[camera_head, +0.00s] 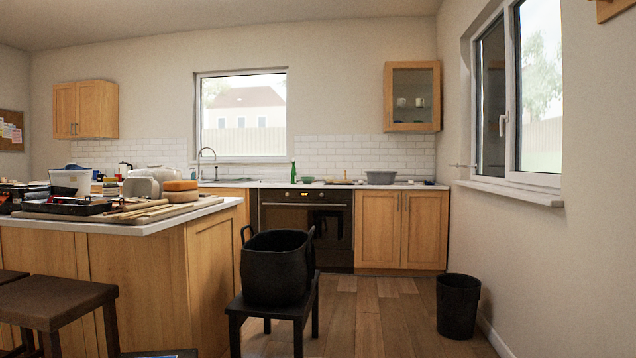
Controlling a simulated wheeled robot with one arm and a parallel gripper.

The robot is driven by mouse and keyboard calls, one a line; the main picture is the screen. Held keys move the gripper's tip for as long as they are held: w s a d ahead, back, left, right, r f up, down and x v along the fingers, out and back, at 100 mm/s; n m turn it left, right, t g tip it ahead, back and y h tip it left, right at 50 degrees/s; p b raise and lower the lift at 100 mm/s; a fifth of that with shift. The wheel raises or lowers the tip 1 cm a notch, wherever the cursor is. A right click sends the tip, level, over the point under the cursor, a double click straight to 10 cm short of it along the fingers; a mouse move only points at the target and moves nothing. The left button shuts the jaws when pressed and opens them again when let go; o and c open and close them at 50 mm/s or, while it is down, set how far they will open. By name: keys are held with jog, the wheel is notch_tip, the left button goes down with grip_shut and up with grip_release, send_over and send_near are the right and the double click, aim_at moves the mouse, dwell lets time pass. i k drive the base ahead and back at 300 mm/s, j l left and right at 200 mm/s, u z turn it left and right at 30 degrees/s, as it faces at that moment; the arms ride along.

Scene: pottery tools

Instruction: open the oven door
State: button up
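The oven (306,195) is built in under the back counter, with a dark front, a control strip at the top and a horizontal bar handle (304,205) below it. Its door (334,228) appears shut. The lower left part of the door is hidden behind a black basket. My gripper is not in view.
The black two-handled basket (276,268) stands on a small black stool (310,302) in front of the oven. A wooden island (150,268) fills the left, with a brown stool (58,300) before it. A black bin (458,306) stands right. Floor (385,310) between is clear.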

aim_at(331, 220)
jog(key=i+l+z, duration=0.15)
jog(key=i+z, duration=0.15)
jog(key=i, duration=1.05)
jog(key=i+j+z, duration=0.25)
jog(key=i, duration=1.85)
jog(key=i+l+u, duration=0.15)
jog(key=i, duration=0.55)
jog(key=i+l, duration=0.15)
jog(key=i, duration=0.55)
jog(key=i+j+u, duration=0.2)
jog(key=i+u, duration=0.2)
jog(key=i, duration=0.6)
jog(key=i+l+u, duration=0.1)
jog(key=i+u, duration=0.3)
jog(key=i, duration=0.6)
